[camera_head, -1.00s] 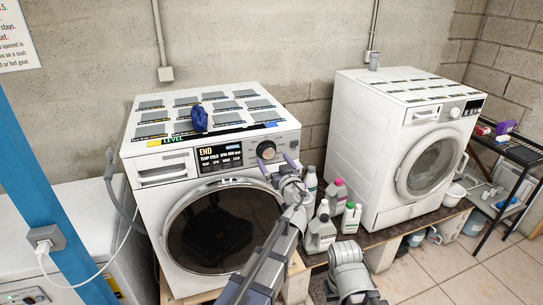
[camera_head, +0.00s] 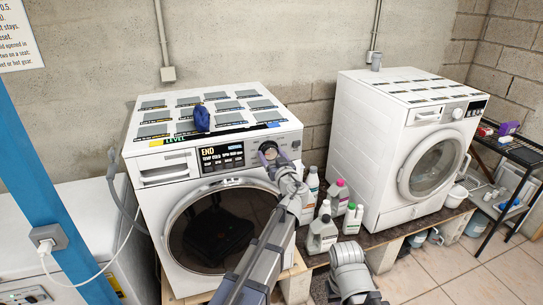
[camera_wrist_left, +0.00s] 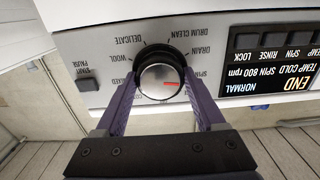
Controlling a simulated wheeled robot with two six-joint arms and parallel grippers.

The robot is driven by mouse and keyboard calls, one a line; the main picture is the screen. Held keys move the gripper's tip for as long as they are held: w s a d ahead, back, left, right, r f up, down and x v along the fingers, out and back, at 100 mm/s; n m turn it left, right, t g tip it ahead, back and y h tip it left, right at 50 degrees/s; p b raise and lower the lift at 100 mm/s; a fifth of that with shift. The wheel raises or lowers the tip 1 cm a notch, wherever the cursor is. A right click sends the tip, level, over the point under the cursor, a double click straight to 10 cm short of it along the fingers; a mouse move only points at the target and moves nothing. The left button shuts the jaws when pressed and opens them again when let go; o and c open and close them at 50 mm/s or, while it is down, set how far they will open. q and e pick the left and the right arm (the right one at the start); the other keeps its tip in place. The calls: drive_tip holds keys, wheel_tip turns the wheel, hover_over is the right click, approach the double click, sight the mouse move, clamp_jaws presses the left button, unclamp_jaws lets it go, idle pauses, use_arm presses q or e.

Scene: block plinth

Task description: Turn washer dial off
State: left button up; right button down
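The washer (camera_head: 225,170) is the white front-loader at the left, with a lit display reading END. Its dial (camera_wrist_left: 160,82) is a silver knob with a black ring, on the panel right of the display in the head view. The dial's short red mark points to the right in the wrist view, toward the SPIN label. My left gripper (camera_wrist_left: 160,88) has its two purple fingers on opposite sides of the dial, apparently touching its ring. In the head view the left gripper (camera_head: 273,158) partly covers the dial.
A second white machine (camera_head: 405,150) stands at the right. Several bottles (camera_head: 322,232) stand between the machines, close to my left arm. A blue cloth-like item (camera_head: 201,118) sits on the washer top. A blue post (camera_head: 50,200) stands at the left.

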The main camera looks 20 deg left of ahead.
use_arm(q)
drive_tip(key=c, duration=0.8)
drive_tip(key=shift+m, duration=0.3)
drive_tip(key=m, duration=0.3)
drive_tip(key=shift+m, duration=0.4)
drive_tip(key=m, duration=0.3)
drive_tip(key=shift+m, duration=0.4)
drive_tip(key=m, duration=0.4)
drive_tip(key=shift+m, duration=2)
